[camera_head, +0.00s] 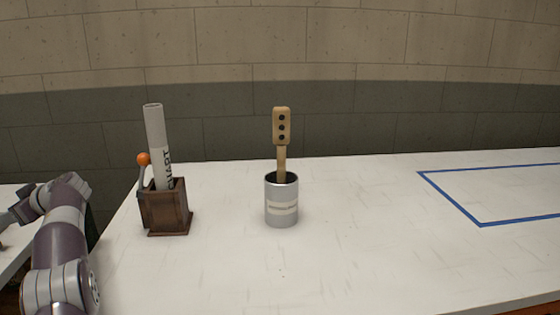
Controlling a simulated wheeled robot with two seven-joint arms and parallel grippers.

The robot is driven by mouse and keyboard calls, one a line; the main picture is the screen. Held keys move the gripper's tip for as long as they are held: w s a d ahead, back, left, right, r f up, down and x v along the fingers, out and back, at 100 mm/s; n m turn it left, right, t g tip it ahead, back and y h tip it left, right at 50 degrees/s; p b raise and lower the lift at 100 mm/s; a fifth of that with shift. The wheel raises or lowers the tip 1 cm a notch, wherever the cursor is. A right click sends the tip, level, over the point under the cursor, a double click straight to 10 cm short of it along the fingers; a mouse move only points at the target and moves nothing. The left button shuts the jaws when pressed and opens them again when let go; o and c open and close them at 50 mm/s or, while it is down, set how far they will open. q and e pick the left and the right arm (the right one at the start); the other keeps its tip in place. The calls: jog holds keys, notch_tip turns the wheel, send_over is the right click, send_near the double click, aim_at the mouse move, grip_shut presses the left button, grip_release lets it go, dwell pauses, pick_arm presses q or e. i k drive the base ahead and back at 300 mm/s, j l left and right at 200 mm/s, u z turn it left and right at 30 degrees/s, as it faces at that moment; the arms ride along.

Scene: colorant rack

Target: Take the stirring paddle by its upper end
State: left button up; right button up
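The stirring paddle (282,127) is light wood, with a broad upper end that has a column of three dark holes. It stands nearly upright in a grey metal can (282,212) with a pale label, in the middle of the white table. Its lower end is hidden inside the can. Nothing touches its upper end. My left arm comes in at the lower left, apart from the paddle, and its gripper cannot be made out. My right gripper is not in view.
A dark wooden box (166,212) left of the can holds a tilted white tube (155,135) and a stick with an orange ball (143,159). A blue outlined area (455,204) lies at the right of the white table (370,255). The table between is clear.

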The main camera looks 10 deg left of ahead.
aim_at(281, 116)
jog(key=k, duration=1)
